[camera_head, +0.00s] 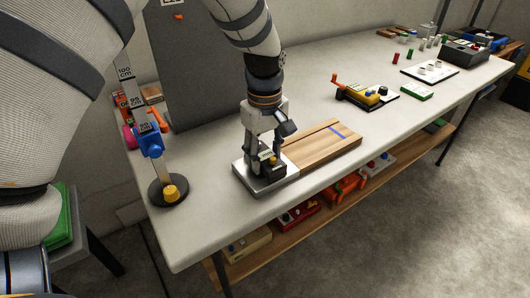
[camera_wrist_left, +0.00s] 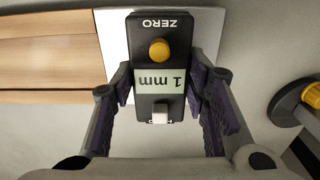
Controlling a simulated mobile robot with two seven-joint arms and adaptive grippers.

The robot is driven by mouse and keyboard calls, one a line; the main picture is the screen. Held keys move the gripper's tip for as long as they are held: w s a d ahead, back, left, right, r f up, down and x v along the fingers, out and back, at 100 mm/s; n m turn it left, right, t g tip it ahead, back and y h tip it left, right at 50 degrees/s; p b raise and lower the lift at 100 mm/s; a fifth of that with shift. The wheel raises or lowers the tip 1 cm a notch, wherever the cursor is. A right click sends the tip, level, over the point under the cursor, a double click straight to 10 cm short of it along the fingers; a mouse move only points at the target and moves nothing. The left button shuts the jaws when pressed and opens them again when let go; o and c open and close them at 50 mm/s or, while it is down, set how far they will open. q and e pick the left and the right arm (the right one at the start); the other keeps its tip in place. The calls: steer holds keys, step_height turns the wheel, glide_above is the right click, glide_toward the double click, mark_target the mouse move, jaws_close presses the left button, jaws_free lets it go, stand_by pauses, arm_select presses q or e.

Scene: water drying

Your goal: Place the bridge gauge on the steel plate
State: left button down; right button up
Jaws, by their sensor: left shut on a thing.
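The bridge gauge (camera_head: 270,170) is a small black block with a display. In the left wrist view the gauge (camera_wrist_left: 160,105) shows "1 mm", a yellow button, a white button and the word ZERO. My left gripper (camera_head: 268,153) points down and is shut on its two long sides; the purple finger pads also show in the left wrist view (camera_wrist_left: 165,98). The gauge is over the steel plate (camera_head: 285,186), a flat silver slab at the left end of a wooden board. Whether its underside touches the plate, I cannot tell. My right gripper is not in view.
The wooden board (camera_head: 325,145) with a blue line runs right from the plate. A height gauge (camera_head: 150,150) on a round black base stands at the left. A yellow-and-black device (camera_head: 363,93) and a white tray (camera_head: 430,73) are farther right. The table front is clear.

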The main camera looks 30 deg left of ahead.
mark_target(265, 156)
arm_select(q)
steer(key=c, duration=0.9)
jaws_free()
steer(key=shift+f, duration=0.1)
steer(key=shift+c, duration=0.2)
step_height(265, 156, up, 12)
steer(key=p, duration=0.1)
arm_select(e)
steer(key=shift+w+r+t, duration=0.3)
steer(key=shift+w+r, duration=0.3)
